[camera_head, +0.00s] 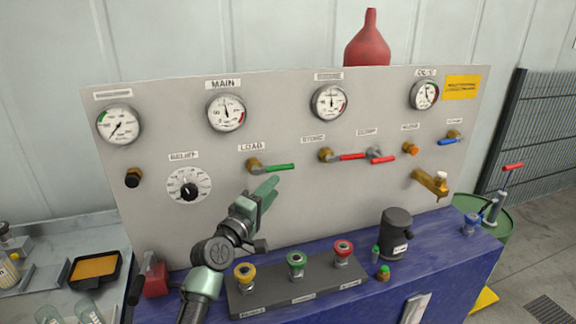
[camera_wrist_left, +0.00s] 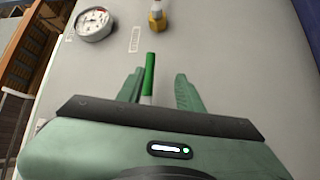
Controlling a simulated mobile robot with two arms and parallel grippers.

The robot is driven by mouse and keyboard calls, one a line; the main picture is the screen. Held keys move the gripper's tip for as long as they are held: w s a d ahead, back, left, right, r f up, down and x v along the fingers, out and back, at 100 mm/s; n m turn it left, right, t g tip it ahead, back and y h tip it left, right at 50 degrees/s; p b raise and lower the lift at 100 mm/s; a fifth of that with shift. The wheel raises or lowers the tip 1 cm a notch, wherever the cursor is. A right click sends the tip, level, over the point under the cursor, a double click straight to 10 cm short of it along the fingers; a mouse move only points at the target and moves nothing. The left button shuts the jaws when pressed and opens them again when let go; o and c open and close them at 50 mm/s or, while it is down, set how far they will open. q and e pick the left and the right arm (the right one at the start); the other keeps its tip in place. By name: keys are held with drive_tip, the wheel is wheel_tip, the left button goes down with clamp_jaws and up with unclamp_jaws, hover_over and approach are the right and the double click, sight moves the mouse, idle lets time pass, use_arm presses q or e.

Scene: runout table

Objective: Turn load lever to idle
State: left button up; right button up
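The load lever (camera_head: 280,168) has a green grip and points right, nearly level, from its brass valve (camera_head: 254,166) under the LOAD label. My left gripper (camera_head: 268,188) is just below and in front of the lever in the head view. In the left wrist view my left gripper (camera_wrist_left: 160,88) is open, and the green load lever (camera_wrist_left: 149,75) shows between its two fingers, closer to the left one. I cannot tell whether a finger touches it. My right gripper is not in view.
A red-handled lever (camera_head: 352,156) and its valve stand to the right on the grey panel (camera_head: 220,150). The RELIEF dial (camera_head: 189,186) is at the left. Below are a block with three coloured knobs (camera_head: 296,260) and a dark cylinder (camera_head: 396,232) on the blue bench.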

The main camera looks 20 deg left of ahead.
sight(284, 167)
use_arm(q)
drive_tip(key=shift+w+a+r+n+t, duration=0.2)
drive_tip(key=shift+w+r+n+t, duration=0.15)
drive_tip(key=shift+w+r, duration=0.55)
drive_tip(key=x, duration=0.6)
drive_tip(key=shift+w+d+p, duration=0.15)
drive_tip(key=shift+w+p, duration=0.15)
drive_tip(key=shift+p, duration=0.05)
clamp_jaws()
drive_tip(key=shift+f, duration=0.1)
idle(0.3)
